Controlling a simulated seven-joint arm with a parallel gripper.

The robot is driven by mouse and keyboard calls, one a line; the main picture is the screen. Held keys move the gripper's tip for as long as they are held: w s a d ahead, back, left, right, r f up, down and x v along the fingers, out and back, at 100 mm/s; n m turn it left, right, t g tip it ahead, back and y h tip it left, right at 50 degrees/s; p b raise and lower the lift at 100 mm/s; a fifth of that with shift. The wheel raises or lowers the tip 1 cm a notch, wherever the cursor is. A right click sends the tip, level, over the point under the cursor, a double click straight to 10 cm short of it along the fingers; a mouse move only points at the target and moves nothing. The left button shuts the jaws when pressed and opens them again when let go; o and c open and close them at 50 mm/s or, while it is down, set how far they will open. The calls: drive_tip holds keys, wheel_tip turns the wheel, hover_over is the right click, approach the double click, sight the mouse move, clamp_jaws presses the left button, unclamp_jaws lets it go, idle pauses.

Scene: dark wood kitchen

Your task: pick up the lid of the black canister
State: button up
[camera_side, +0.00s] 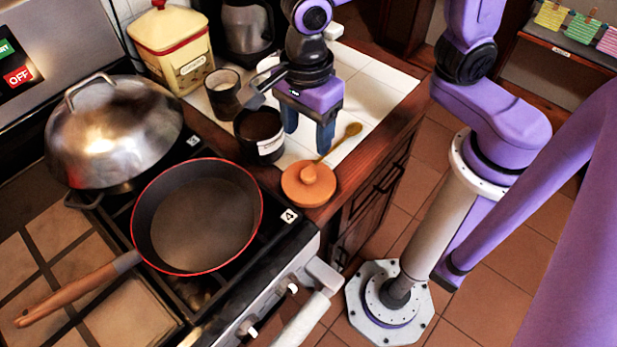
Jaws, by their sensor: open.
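An orange-brown round lid (308,184) with a raised knob lies on the front corner of the counter. A black canister (260,138) with a white label stands open behind it to the left, its dark inside showing. My gripper (307,140) points down with its two blue fingers apart and nothing between them. It is above the counter, to the right of the canister and behind the lid in the picture. I cannot tell its exact height.
A second dark container (223,97), a cream-and-red box (172,48) and a dark kettle-like vessel (247,28) stand behind. A red-rimmed pan (262,210) and a domed steel lid (115,130) are on the stove.

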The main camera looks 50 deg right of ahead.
hover_over(308, 173)
drive_tip(key=f, duration=0.6)
drive_tip(key=shift+s+a, duration=0.15)
drive_tip(key=shift+a, duration=0.05)
drive_tip(key=shift+d+f, duration=0.2)
drive_tip(key=shift+f, duration=2.4)
drive_tip(key=c, duration=1.1)
drive_tip(key=shift+r, duration=0.15)
